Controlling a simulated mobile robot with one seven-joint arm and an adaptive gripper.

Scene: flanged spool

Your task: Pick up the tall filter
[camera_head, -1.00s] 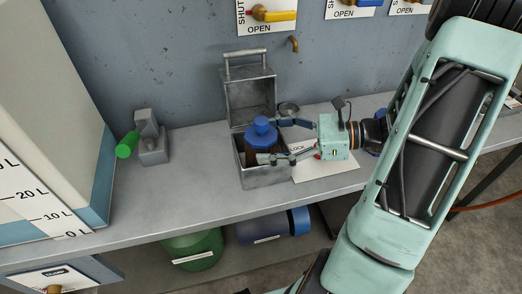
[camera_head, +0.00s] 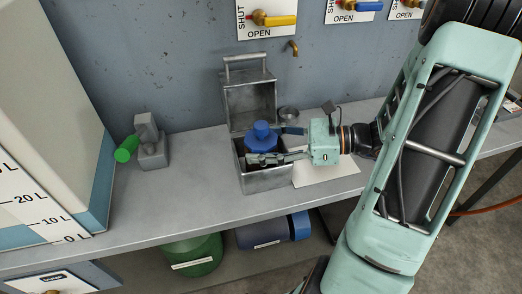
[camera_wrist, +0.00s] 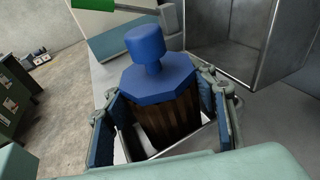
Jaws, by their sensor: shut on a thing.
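The tall filter (camera_head: 262,137) has a blue knob and a blue octagonal flange over a brown ribbed body. It stands upright in an open grey metal box (camera_head: 268,181) on the bench. In the wrist view the filter (camera_wrist: 158,82) fills the middle, with its ribbed body between the two blue-padded fingers. My gripper (camera_head: 263,146) comes in from the right and is shut on the filter, just below its flange. The filter's lower end is hidden inside the box.
The box's lid (camera_head: 250,103) stands open at the back, near the wall. A white sheet (camera_head: 325,172) lies right of the box. A grey fitting with a green knob (camera_head: 126,150) stands to the left, beyond clear bench. A small round cup (camera_head: 289,114) sits behind my gripper.

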